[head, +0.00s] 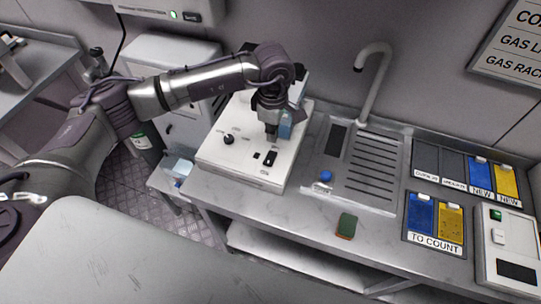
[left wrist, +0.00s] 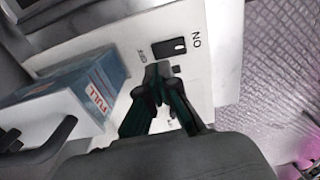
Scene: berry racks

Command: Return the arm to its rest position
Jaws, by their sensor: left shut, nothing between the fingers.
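My left arm reaches in from the left in the head view. Its gripper (head: 271,132) points down over the white machine (head: 222,158) on the counter. In the left wrist view the gripper (left wrist: 158,70) is shut and empty, with its fingertips close to the white panel (left wrist: 228,60) beside a black switch marked "ON" (left wrist: 169,48). A blue box marked "FULL" (left wrist: 95,85) stands on the machine just beside the gripper; part of it shows in the head view (head: 286,125). My right gripper is not in view.
A sink with a tall tap (head: 371,85) lies right of the machine. A grey table (head: 90,250) fills the front left.

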